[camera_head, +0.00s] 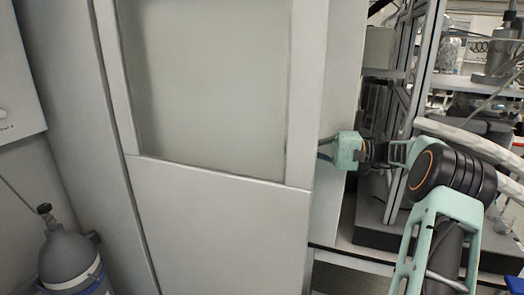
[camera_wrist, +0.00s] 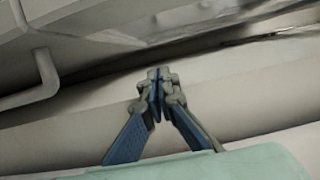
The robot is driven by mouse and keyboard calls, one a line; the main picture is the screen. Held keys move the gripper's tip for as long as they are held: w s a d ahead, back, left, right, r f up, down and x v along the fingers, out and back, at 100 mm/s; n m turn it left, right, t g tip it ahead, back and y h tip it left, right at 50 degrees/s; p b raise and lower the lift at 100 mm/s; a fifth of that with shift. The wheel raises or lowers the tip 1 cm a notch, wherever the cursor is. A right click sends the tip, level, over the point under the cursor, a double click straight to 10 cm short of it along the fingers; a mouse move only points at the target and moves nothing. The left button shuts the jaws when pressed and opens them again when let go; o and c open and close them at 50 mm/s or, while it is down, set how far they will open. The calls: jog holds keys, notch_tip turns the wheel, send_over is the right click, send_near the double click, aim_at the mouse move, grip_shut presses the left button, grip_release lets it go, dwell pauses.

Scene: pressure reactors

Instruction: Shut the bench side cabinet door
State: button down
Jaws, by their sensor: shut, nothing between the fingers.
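A tall pale cabinet door (camera_head: 220,225) with a frosted window (camera_head: 215,80) fills the middle of the head view. I cannot tell for sure how far open it stands. My gripper (camera_head: 319,149) is beside the door's right edge, pointing left, with its fingers shut and empty. Whether the fingertips touch the door is unclear. In the wrist view the closed fingertips (camera_wrist: 158,76) are in front of a pale surface. A bent bar handle (camera_wrist: 48,75) on a grey panel shows at upper left there, apart from the fingers.
A grey gas cylinder (camera_head: 70,262) stands at lower left. To the right, a metal frame (camera_head: 428,60) and lab equipment stand on a bench, close behind my arm. A pale wall box (camera_head: 18,85) is at the far left.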

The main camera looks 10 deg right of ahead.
aim_at(262, 153)
jog(key=x, duration=0.2)
jog(key=s+p+x, duration=0.1)
jog(key=x, duration=0.5)
jog(key=shift+s+a+p, duration=0.25)
jog(key=shift+s+p, duration=0.05)
jog(key=shift+s, duration=0.1)
jog(key=shift+s+a, duration=0.5)
jog(key=shift+s, duration=0.35)
jog(key=shift+s, duration=0.1)
